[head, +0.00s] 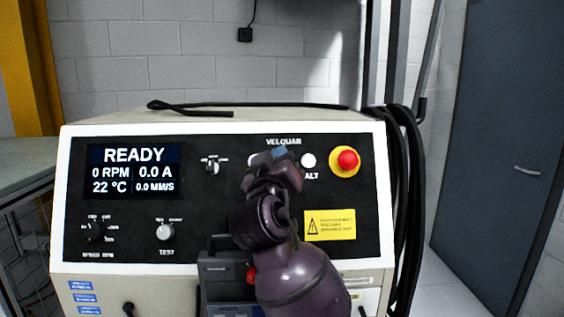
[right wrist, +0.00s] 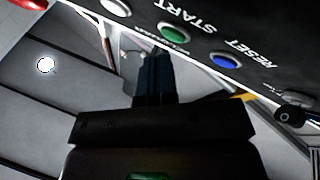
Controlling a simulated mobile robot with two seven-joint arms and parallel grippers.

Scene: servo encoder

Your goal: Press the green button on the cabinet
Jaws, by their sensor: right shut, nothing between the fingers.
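The green button (right wrist: 173,33) marked START shows in the right wrist view on the black panel of the cabinet (head: 80,256). In the head view my right gripper hides it. My right gripper (head: 280,153) is shut and empty, raised in front of the upper middle of the panel. In the right wrist view its closed fingertips (right wrist: 153,54) lie just below and left of the green button in the picture. I cannot tell whether they touch the panel. My left gripper is not in view.
A blue RESET button (right wrist: 224,61) and a white ALT button (head: 309,160) flank the green one. A red mushroom button (head: 347,160) on yellow is farther right. The display (head: 134,172) reads READY, 0 RPM. Black cables (head: 400,200) hang at the cabinet's right side.

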